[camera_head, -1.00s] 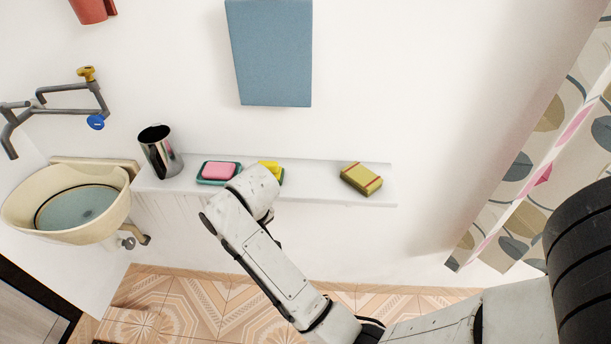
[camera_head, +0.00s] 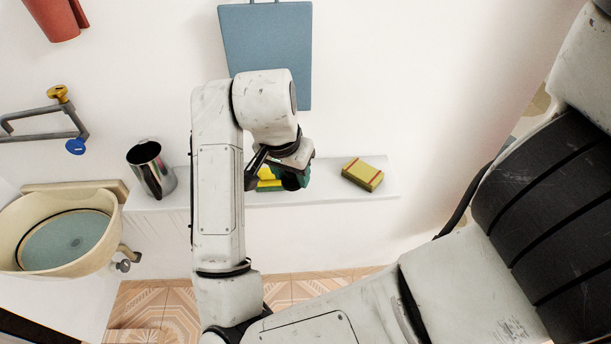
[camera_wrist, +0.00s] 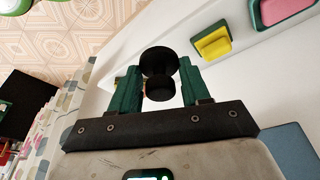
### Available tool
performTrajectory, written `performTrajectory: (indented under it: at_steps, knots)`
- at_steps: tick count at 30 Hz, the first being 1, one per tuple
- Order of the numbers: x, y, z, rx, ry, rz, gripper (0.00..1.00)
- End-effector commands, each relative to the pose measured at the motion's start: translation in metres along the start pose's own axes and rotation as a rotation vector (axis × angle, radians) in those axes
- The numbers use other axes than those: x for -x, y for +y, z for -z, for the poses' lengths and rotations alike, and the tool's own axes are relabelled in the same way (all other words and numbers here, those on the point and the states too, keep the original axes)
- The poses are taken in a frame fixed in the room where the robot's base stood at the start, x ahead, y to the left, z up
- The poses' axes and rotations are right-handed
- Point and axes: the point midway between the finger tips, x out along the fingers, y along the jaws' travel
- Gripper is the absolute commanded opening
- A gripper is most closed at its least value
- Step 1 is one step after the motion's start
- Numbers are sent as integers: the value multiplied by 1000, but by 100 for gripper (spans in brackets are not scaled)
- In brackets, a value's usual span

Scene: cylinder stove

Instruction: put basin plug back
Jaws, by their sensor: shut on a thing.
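The black round plug (camera_wrist: 158,62) is held between the green fingers of my gripper (camera_wrist: 157,78) in the wrist view.
The white shelf (camera_head: 330,186) carries a metal cup (camera_head: 150,170), a yellow sponge (camera_head: 268,180) beside my gripper, and a yellow-brown box (camera_head: 362,174). A pink soap (camera_wrist: 288,8) in a green dish shows in the wrist view. A blue board (camera_head: 265,40) hangs above.

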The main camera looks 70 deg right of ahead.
Motion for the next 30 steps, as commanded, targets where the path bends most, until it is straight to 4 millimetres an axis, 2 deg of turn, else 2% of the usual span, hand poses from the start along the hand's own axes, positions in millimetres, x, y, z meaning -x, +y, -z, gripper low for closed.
performTrajectory:
  at_steps: [2,5,12,18,21,30]
  knots:
    - [-1,4,0,-23,1,-6,17]
    - [-8,7,10,-34,3,-12,17]
    - [-43,7,50,-33,3,-13,17]
    - [-66,7,76,-32,1,-12,17]
    - [-92,7,85,-30,1,-13,17]
    - [-121,4,100,-28,0,-7,17]
